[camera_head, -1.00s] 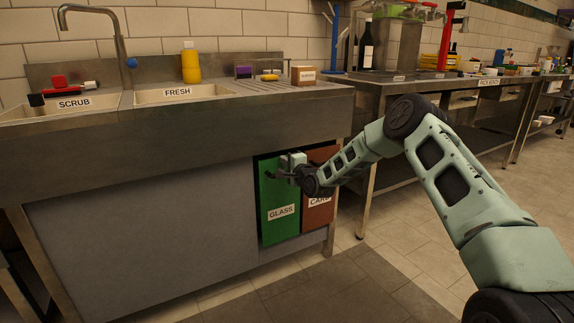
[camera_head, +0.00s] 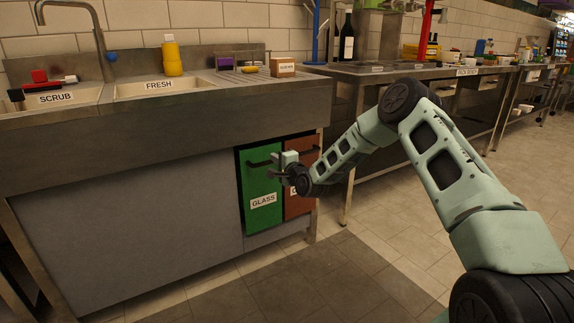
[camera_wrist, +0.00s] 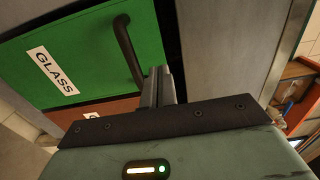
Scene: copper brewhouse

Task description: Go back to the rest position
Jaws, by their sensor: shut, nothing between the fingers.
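My gripper (camera_head: 278,170) is shut and empty in front of the bins under the sink counter. In the wrist view its closed fingers (camera_wrist: 158,88) point toward the cabinet, beside the dark handle of the green bin front. The green bin front (camera_head: 262,205) reads "GLASS" and has a dark bar handle (camera_head: 262,163); the front also fills the upper left of the wrist view (camera_wrist: 85,50). My gripper and wrist partly cover the brown bin front (camera_head: 303,155) to its right. Whether the fingers touch the handle cannot be told.
The sink counter (camera_head: 150,135) overhangs the bins. Its basins are labelled SCRUB and FRESH, with a yellow bottle (camera_head: 172,57) behind. A steel bench (camera_head: 400,72) with a dark bottle (camera_head: 347,37) stands at the right. The tiled floor (camera_head: 400,240) in front is clear.

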